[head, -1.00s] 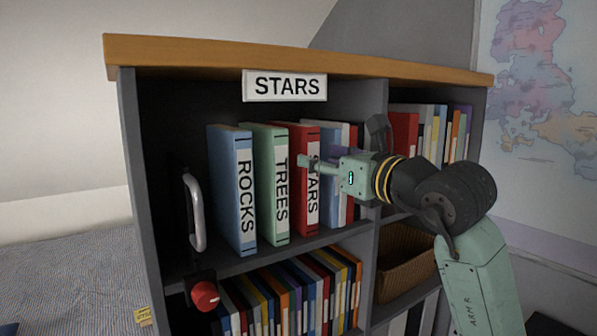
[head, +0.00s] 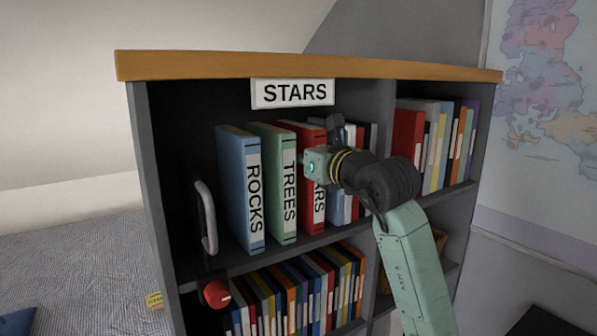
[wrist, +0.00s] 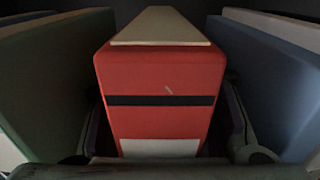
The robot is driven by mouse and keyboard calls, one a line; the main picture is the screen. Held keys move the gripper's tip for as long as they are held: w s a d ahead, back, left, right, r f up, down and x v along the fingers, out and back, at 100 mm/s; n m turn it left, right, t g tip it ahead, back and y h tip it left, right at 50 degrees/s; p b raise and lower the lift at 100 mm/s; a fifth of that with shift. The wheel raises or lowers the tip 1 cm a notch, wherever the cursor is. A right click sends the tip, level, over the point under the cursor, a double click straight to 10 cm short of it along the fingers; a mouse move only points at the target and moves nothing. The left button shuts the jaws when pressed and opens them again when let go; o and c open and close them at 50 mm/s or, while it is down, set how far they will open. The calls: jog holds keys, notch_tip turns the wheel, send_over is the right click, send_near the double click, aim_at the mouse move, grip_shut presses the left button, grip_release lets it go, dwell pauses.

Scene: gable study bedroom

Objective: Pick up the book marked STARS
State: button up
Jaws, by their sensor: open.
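The red book marked STARS (head: 319,212) stands upright on the upper left shelf, its spine partly covered by my gripper (head: 308,166); only the end of its lettering shows. In the wrist view the red book (wrist: 160,85) fills the middle, with a dark band and the top of a white label. My gripper is open, with its fingers low on either side of the book's spine. The head view hides the fingertips, and I cannot tell whether they touch the book. The green TREES book (head: 279,185) stands just left of it.
The blue ROCKS book (head: 240,190) stands left of TREES. Blue and other books (head: 336,207) stand close on the right. A STARS sign (head: 292,93) hangs from the wooden top (head: 200,67). A metal handle (head: 207,217) and red knob (head: 216,294) are at left.

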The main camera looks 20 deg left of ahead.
grip_shut()
dwell(0.5)
dwell(0.4)
